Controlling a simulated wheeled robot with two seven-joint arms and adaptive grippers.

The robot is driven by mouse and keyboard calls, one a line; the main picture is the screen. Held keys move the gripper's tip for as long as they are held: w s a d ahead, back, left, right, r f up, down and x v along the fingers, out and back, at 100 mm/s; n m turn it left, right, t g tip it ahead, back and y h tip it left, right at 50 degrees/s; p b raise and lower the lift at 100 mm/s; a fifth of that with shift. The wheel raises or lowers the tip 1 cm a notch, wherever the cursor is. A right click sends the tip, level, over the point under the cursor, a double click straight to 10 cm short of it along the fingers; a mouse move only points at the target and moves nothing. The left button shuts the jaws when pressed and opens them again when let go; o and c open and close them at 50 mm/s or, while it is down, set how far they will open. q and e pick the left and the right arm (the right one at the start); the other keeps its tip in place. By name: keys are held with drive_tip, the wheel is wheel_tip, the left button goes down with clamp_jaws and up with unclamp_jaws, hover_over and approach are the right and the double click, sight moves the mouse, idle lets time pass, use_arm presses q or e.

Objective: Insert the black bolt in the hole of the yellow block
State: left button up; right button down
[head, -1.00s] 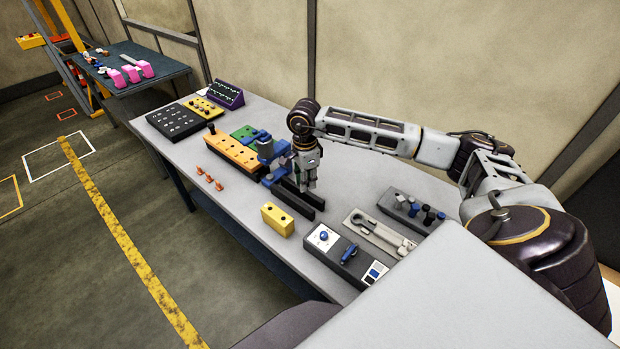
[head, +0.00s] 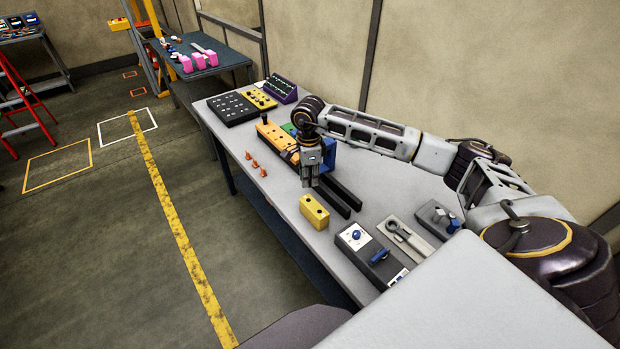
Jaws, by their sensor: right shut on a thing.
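The small yellow block (head: 314,211) sits near the table's front edge, with dark holes in its top. My right gripper (head: 310,184) points down just behind and above it in the picture, apart from its top as far as I can tell. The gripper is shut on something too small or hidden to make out. I cannot see for certain whether it is the black bolt. A longer orange-yellow block (head: 277,139) with holes lies farther back, with a dark peg (head: 264,118) standing at its far end. My left gripper is out of view.
Two black rails (head: 339,199) lie right of the gripper, by a blue fixture (head: 329,158). A control box (head: 367,255), a tool tray (head: 405,236) and a grey holder (head: 436,214) stand at right.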

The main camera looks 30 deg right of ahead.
drive_tip(key=shift+w+m, duration=0.25)
drive_tip(key=shift+m, duration=0.05)
drive_tip(key=shift+f, duration=0.25)
idle(0.4)
drive_tip(key=shift+f+b, duration=1.4)
drive_tip(key=shift+f, duration=1.6)
drive_tip(key=shift+f+b, duration=1.15)
drive_tip(key=shift+f, duration=0.05)
drive_tip(key=c, duration=1.2)
unclamp_jaws()
drive_tip(key=shift+c, duration=0.2)
